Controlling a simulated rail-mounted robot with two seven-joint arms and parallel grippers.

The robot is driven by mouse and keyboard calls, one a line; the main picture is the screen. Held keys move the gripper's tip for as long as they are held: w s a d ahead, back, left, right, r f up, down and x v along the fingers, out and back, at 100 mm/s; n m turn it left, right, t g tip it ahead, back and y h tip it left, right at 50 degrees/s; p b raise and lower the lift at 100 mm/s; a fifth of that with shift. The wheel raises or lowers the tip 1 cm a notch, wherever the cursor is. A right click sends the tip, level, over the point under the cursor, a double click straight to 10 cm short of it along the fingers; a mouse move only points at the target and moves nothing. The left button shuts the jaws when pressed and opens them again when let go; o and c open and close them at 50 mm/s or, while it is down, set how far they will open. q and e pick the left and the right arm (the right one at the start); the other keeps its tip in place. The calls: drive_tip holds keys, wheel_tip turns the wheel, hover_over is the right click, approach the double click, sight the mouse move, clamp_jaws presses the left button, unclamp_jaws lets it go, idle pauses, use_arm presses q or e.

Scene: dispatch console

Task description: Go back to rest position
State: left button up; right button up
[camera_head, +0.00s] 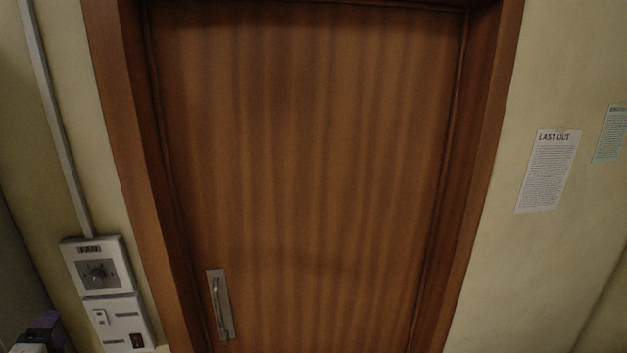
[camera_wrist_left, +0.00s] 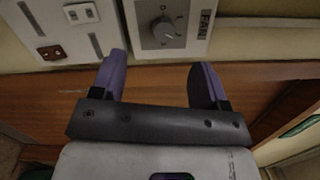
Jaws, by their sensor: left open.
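My left gripper (camera_wrist_left: 160,82) shows in the left wrist view with its two purple fingers apart and nothing between them. The fan control box (camera_wrist_left: 170,28), with a grey knob, is just beyond the fingertips there, and I cannot tell whether they touch it. In the head view, part of my left gripper (camera_head: 45,325) shows at the lower left corner, below and left of the fan control box (camera_head: 97,269). My right gripper is in neither view.
A closed brown wooden door (camera_head: 310,170) with a metal handle (camera_head: 220,305) fills the middle. A switch panel (camera_head: 118,322) is below the fan box, and a conduit (camera_head: 55,120) runs up from it. Paper notices (camera_head: 548,172) hang on the right wall.

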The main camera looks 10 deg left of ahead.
use_arm(q)
drive_tip(key=s+d+f+n+g+h+p, duration=0.2)
drive_tip(key=s+d+f+n+g, duration=0.85)
drive_tip(key=s+d+f, duration=0.5)
drive_tip(key=s+d+n+g+h+p, duration=0.1)
drive_tip(key=s+d+h+p, duration=0.2)
drive_tip(key=d, duration=1)
drive_tip(key=s+d+f+n+h+p, duration=0.1)
drive_tip(key=s+d+h+p, duration=0.2)
drive_tip(key=d, duration=1.1)
drive_tip(key=s+h, duration=0.1)
drive_tip(key=s, duration=0.1)
drive_tip(key=shift+s+d+f+g+h, duration=0.3)
drive_tip(key=shift+s+g, duration=0.05)
